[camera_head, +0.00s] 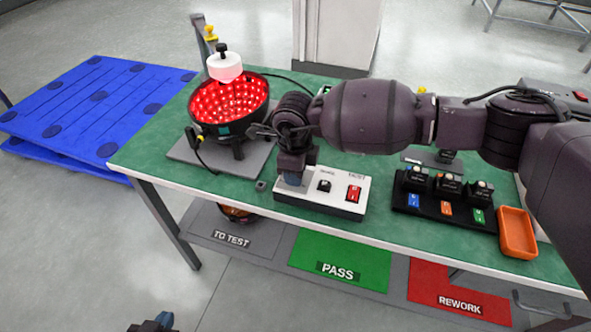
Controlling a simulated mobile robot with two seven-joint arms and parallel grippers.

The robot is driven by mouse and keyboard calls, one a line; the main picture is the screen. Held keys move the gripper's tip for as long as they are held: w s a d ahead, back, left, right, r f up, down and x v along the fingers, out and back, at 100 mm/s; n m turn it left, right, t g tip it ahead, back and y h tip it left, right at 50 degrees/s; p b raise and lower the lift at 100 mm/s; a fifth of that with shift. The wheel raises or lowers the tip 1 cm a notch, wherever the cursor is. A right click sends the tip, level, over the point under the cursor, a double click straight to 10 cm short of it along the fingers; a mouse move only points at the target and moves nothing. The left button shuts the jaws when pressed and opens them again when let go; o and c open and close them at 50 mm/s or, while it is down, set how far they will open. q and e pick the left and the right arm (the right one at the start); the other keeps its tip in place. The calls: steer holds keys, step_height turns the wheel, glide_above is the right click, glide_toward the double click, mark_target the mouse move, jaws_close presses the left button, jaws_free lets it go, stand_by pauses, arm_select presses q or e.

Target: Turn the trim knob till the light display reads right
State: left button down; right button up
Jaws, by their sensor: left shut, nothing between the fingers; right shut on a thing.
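The light display is a round black bowl full of lit red lamps (228,103), on a grey plate at the table's left. A white cap with a black top (224,66) is above its far rim. My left gripper (163,320) is shut and empty at the bottom edge, away from the table, partly cut off.
A black rack (444,212) with several small modules and an orange tray (517,233) are to the right. My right arm crosses above the table. Below are areas marked TO TEST (232,240), PASS (338,270) and REWORK (459,302). A blue pallet (90,105) lies left.

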stand_by(0.5)
steer(key=o, duration=0.9)
steer(key=shift+o, duration=0.2)
steer(key=r+p, duration=0.1)
steer(key=r, duration=0.8)
steer(key=shift+s+r, duration=0.15)
steer(key=shift+s, duration=0.05)
steer(key=shift+s+r+p, duration=0.1)
steer(key=shift+r+p, duration=0.25)
steer(key=shift+r, duration=0.4)
steer(key=shift+a+f, duration=0.1)
steer(key=shift+a, duration=0.05)
